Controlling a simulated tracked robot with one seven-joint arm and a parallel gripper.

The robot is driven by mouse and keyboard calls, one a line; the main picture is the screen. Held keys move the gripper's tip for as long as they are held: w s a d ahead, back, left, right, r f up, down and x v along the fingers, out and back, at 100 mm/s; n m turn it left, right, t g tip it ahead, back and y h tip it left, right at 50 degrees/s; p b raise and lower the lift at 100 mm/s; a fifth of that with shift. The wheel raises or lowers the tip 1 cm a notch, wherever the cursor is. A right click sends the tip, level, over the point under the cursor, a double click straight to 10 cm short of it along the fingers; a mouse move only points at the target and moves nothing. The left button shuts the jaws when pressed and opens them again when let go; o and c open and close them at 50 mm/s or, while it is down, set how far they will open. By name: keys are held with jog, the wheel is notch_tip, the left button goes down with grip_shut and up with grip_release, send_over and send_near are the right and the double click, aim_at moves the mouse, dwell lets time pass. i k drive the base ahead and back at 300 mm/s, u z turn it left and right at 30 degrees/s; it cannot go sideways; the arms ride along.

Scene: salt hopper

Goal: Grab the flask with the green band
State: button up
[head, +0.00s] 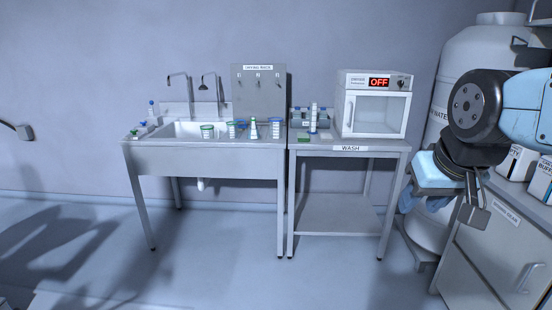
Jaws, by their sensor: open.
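A small conical flask with a green band (253,129) stands on the right part of the sink bench, among other glassware. It is small in the head view, so fine detail is hard to tell. My gripper (474,212) hangs at the right side of the picture, below my arm. It is open and well apart from the flask, with no object visible between its fingers.
Near the flask stand a green-rimmed beaker (207,131), a blue-marked beaker (232,129) and another vessel (275,131). A cabinet (505,245) stands at right. The floor in front is clear.

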aim_at(253, 133)
jog(key=u, duration=0.1)
jog(key=i, duration=3.15)
